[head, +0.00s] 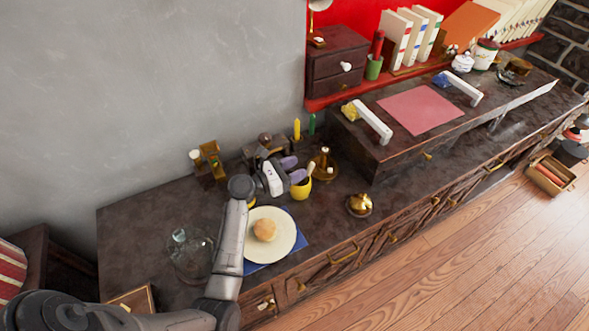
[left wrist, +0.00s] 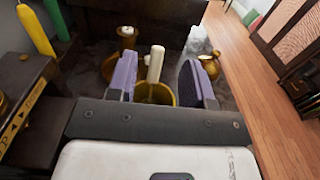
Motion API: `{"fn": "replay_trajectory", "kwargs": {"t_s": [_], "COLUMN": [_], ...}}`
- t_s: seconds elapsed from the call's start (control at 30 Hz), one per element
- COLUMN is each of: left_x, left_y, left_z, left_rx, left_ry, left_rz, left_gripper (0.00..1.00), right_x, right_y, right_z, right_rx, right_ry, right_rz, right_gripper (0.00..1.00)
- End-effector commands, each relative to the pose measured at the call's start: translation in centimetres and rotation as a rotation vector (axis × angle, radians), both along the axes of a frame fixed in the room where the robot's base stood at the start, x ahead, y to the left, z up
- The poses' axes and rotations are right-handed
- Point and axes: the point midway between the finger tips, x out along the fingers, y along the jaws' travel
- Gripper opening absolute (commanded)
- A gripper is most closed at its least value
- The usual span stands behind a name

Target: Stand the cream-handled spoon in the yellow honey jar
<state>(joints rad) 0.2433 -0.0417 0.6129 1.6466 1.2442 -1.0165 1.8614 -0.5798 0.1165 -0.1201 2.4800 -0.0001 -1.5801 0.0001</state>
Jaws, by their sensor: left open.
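The yellow honey jar (head: 301,189) stands on the dark counter, just right of my left gripper (head: 294,169). It also shows in the left wrist view (left wrist: 158,94), partly hidden behind the fingers. The cream-handled spoon (head: 311,168) stands in the jar, handle up and slightly tilted. Its pale handle (left wrist: 155,64) shows between the two purple-padded fingers in the left wrist view, apart from both. The spoon's lower end is hidden inside the jar. My left gripper (left wrist: 157,80) is open and empty. My right gripper is in neither view.
A brass candle holder (head: 323,168) stands close behind the jar. A white plate with a bun (head: 265,230) lies in front on a blue mat. Yellow and green candles (head: 297,129) stand behind.

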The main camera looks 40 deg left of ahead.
Motion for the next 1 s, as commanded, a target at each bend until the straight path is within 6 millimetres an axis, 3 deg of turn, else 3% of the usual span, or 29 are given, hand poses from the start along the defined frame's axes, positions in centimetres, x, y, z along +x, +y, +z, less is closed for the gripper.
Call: {"fn": "replay_trajectory", "kwargs": {"t_s": [0.17,0.4,0.7,1.0], "left_x": [0.0,0.1,0.3,0.4], "left_y": [0.1,-4.9,-9.5,-11.5], "left_z": [3.9,6.5,9.1,10.1], "left_rx": [0.006,-0.001,0.000,0.001], "left_ry": [-0.002,-0.002,-0.002,-0.001], "left_rz": [0.001,-0.001,-0.001,0.001], "left_gripper": [0.47,0.47,0.47,0.47], "right_x": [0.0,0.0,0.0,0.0], "right_y": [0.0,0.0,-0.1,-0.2], "right_z": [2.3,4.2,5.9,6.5], "right_rx": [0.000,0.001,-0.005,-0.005], "right_ry": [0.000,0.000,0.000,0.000], "right_rz": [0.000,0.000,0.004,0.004], "right_gripper": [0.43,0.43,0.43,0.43]}}
